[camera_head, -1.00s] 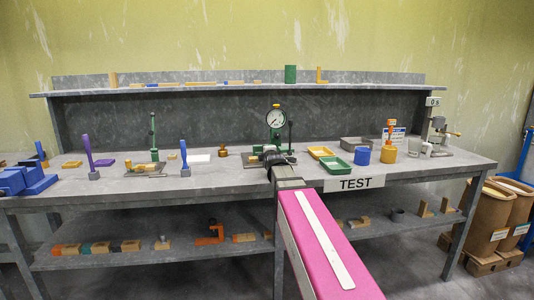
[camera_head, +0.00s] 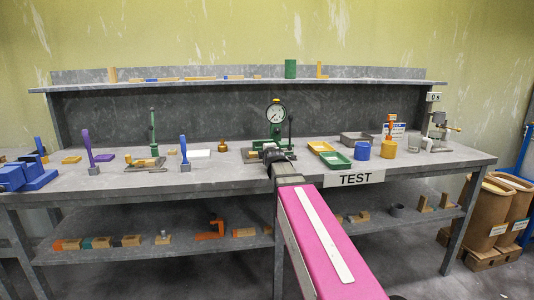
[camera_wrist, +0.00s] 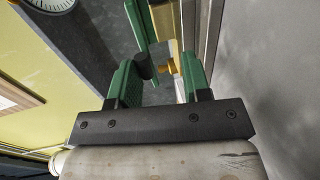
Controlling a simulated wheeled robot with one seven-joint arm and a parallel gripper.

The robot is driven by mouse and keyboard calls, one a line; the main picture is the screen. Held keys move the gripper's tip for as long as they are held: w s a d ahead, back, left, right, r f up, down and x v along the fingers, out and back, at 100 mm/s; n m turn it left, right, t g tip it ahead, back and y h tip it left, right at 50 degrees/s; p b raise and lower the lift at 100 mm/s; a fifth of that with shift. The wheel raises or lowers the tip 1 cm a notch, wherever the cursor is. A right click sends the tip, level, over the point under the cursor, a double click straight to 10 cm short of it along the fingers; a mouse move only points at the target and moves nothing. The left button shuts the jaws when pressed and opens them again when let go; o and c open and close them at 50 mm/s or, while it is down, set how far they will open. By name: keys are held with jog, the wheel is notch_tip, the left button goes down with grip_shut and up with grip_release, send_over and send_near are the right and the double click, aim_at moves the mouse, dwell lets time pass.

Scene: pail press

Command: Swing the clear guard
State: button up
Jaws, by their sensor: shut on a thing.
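The green press (camera_head: 275,118) with a round dial gauge stands at the middle of the bench, behind my gripper (camera_head: 273,157). A yellow part (camera_wrist: 171,67) lies beside the knob, and a pale upright strip (camera_wrist: 189,22) rises behind the fingers. I cannot make out the clear guard as a separate sheet in either view. My gripper and arm hide the lower front of the press in the head view.
A blue-handled tool (camera_head: 184,155) and a green-posted fixture (camera_head: 152,145) stand to the left. A TEST sign (camera_head: 355,179) hangs on the front edge.

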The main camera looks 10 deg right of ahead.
jog(key=shift+s+f, duration=0.1)
jog(key=shift+f, duration=0.15)
jog(key=s, duration=0.3)
jog(key=s+r, duration=0.1)
jog(key=s, duration=0.3)
jog(key=s+r, duration=0.1)
jog(key=s, duration=0.2)
jog(key=shift+s+r, duration=0.2)
jog(key=shift+s, duration=0.05)
